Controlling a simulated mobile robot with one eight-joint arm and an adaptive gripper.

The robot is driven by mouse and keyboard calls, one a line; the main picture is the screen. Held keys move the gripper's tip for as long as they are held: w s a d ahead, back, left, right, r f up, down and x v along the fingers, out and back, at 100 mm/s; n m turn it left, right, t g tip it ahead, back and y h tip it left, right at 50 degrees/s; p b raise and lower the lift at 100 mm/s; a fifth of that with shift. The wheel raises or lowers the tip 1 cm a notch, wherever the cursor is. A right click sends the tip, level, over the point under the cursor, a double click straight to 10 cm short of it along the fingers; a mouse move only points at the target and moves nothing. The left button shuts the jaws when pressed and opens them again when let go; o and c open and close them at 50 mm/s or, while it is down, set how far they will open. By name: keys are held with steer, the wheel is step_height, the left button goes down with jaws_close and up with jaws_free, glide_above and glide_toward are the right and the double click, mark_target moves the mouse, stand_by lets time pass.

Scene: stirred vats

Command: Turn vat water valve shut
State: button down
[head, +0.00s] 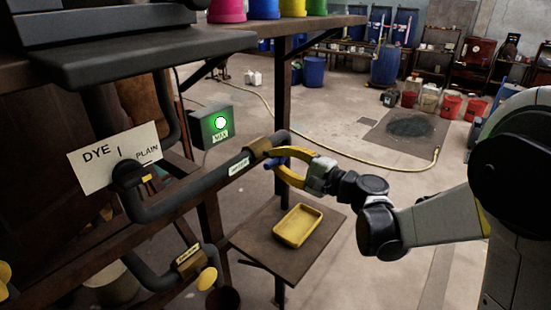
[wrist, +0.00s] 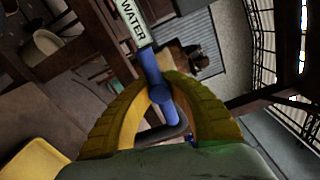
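The water valve has a brass-coloured body (head: 262,148) on a dark pipe marked with a small label (head: 238,166). Its blue handle (head: 273,163) sticks out towards my gripper (head: 273,158). In the wrist view, the blue handle (wrist: 151,68) runs between the yellow fingertips of my gripper (wrist: 160,88), with a tip close against each side. The fingers appear shut on it. A white WATER label (wrist: 133,20) is just above the handle there. The valve's inner parts are hidden, and I cannot tell its exact angle.
A DYE/PLAIN sign (head: 115,157) hangs left, near another pipe with a yellow-handled valve (head: 207,278). A MIX box (head: 212,126) shows a green light. A yellow tray (head: 298,225) sits on a low shelf (head: 262,243) below my gripper. Open floor lies to the right.

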steer(key=m, duration=0.4)
steer(key=shift+m, duration=0.3)
steer(key=m, duration=0.4)
steer(key=shift+m+b, duration=0.3)
steer(key=shift+b, duration=0.05)
steer(key=m, duration=0.4)
steer(key=shift+m, duration=2)
steer(key=c, duration=1.2)
jaws_free()
steer(key=shift+c, duration=0.2)
steer(key=shift+d, duration=0.1)
